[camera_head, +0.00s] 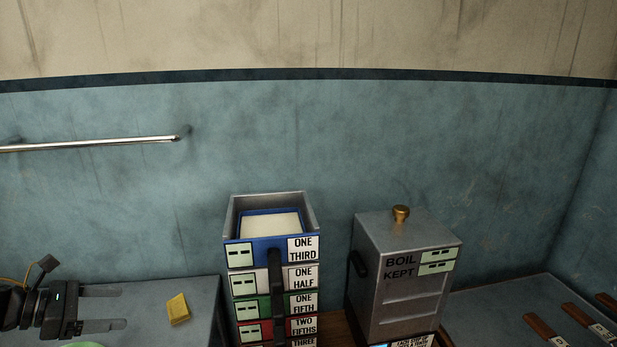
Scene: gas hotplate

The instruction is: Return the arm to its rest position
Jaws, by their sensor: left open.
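My left gripper (101,308) comes in at the lower left edge. Its two fingers point right and stand apart, with nothing between them. It is over the left grey counter (205,290), to the left of a yellow block (178,309) and apart from it. Part of my left arm is cut off by the picture's left edge. My right gripper is not in view.
A stack of labelled trays (271,250) stands in the middle, "ONE THIRD" on top. A metal box (406,270) marked "BOIL KEPT" with a brass knob (401,213) stands right of it. A rail (90,145) runs along the wall. Wooden-handled items (541,327) lie at right.

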